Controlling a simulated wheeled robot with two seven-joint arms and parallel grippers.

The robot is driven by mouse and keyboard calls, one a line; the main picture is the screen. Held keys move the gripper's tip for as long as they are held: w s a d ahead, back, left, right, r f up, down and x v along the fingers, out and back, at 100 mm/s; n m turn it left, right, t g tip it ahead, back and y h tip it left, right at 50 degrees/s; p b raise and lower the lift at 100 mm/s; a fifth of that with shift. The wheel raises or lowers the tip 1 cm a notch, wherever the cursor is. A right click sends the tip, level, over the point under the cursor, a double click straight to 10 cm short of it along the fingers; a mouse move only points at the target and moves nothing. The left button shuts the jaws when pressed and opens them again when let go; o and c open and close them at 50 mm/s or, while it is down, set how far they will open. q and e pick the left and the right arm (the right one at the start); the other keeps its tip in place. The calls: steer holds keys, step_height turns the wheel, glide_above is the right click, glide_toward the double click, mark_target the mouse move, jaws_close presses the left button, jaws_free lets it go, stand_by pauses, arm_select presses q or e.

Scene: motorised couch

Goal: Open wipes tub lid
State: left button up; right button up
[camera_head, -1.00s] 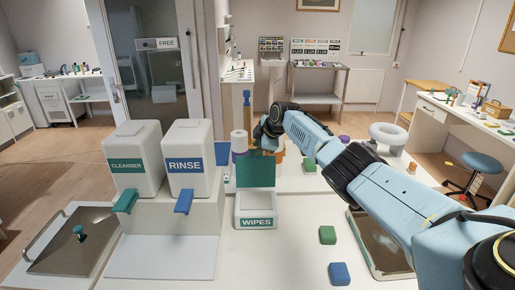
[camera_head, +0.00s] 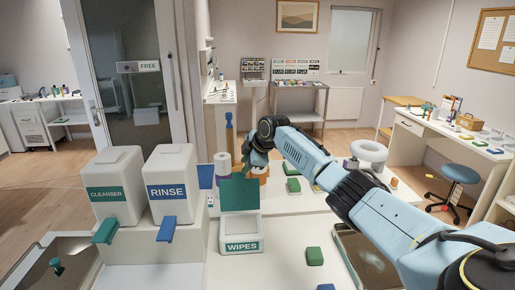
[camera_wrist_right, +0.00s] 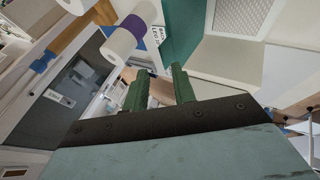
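The wipes tub (camera_head: 242,245) is a white box with a green WIPES label, on the white counter right of the dispensers. Its green lid (camera_head: 238,194) stands raised at the tub's back edge, leaving the top uncovered. My right gripper (camera_head: 250,168) is just behind and above the lid's upper edge, partly hidden by it. In the right wrist view, its two green fingers (camera_wrist_right: 160,88) are apart with nothing between them. The lid (camera_wrist_right: 183,32) shows beyond the fingertips there; I see no clear contact. My left gripper is in neither view.
The CLEANSER dispenser (camera_head: 112,188) and RINSE dispenser (camera_head: 172,184) stand left of the tub. A white and purple roll (camera_head: 222,164) stands behind the lid. A green block (camera_head: 314,256) lies on the counter to the right, and a tray (camera_head: 360,262) lies beyond it.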

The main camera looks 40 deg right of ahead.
steer(key=v, duration=0.9)
